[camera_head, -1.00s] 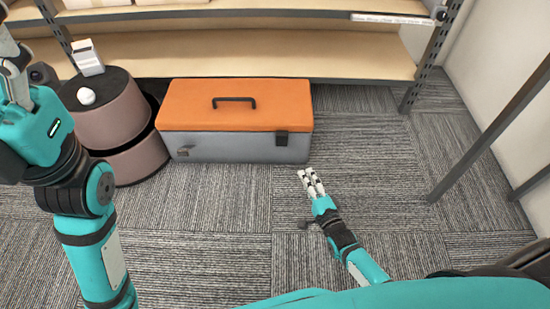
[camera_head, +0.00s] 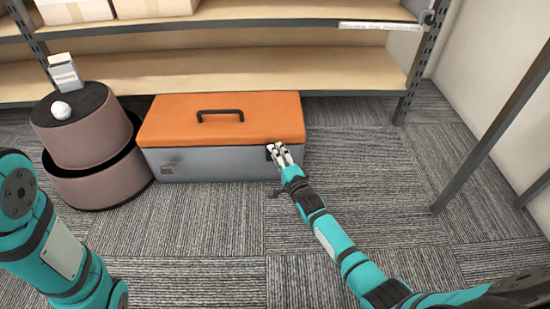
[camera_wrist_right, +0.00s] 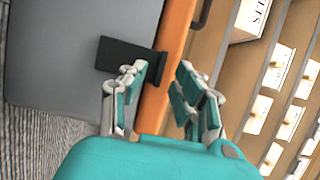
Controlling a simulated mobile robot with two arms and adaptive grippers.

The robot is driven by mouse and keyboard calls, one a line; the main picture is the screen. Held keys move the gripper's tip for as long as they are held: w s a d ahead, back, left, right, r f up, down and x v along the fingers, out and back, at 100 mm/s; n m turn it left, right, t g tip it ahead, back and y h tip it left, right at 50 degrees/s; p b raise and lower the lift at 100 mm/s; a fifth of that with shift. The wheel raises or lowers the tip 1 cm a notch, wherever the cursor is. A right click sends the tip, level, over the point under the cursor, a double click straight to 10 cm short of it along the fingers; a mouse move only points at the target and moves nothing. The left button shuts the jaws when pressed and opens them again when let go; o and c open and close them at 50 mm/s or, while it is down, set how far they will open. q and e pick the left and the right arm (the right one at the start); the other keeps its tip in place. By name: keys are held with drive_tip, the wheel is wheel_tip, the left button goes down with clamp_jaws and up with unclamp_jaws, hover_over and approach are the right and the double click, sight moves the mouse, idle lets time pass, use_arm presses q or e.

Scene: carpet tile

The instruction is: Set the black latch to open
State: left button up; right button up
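A grey toolbox (camera_head: 215,166) with an orange lid (camera_head: 220,122) and a black handle stands on the carpet. Its black latch is at the right end of the front face, mostly hidden by my right gripper in the head view. The latch (camera_wrist_right: 128,58) shows clearly in the right wrist view as a black plate lying across the grey body and reaching the orange lid edge. My right gripper (camera_head: 279,150) is at the latch. In the wrist view its fingers (camera_wrist_right: 160,88) are apart, with one beside the latch; contact is unclear. The left gripper is out of view.
A shelf unit (camera_head: 270,70) stands behind the toolbox, with boxes (camera_head: 75,10) on its upper boards. Carpet in front is clear.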

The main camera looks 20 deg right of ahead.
drive_tip(key=shift+w+a, duration=0.1)
drive_tip(key=shift+w, duration=0.75)
drive_tip(key=shift+c, duration=0.4)
clamp_jaws()
